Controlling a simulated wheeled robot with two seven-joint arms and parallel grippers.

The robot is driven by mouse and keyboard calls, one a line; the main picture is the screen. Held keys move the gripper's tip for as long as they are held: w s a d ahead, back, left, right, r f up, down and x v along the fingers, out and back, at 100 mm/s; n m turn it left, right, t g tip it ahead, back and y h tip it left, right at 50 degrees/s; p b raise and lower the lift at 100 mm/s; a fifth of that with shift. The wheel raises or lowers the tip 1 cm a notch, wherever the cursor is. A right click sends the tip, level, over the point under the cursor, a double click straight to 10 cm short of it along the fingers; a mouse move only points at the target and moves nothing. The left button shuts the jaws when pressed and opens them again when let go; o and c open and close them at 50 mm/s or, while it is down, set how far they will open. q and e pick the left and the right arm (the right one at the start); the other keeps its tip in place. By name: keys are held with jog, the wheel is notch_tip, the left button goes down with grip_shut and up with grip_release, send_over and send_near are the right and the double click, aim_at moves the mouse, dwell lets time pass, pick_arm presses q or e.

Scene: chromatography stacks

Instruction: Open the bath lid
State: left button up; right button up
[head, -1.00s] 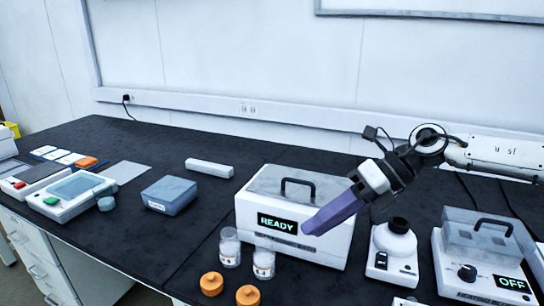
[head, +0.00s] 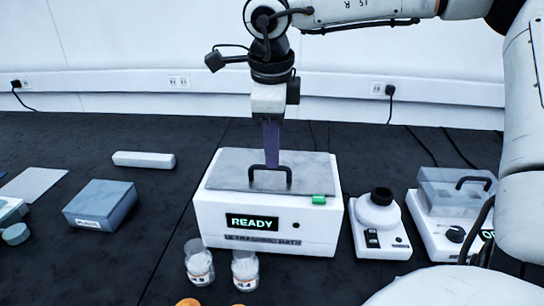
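The ultrasonic bath (head: 215,215) is a white box with a green READY display, standing at the middle of the bench. Its grey flat lid (head: 315,170) lies closed on top, with a black arched handle (head: 289,177) near the front. My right gripper (head: 271,160) points straight down over the lid. My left gripper is not in view.
Two glass jars (head: 199,268) stand close in front of the bath. A small white device with a black top (head: 380,215) and a clear-lidded unit (head: 450,190) stand to the right. A blue-grey box (head: 101,204) and a white bar (head: 144,160) lie to the left.

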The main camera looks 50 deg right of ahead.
jog(key=shift+w+d+f, duration=0.1)
jog(key=shift+f, duration=0.65)
jog(key=shift+w+d+f, duration=0.1)
jog(key=shift+f, duration=0.6)
grip_shut()
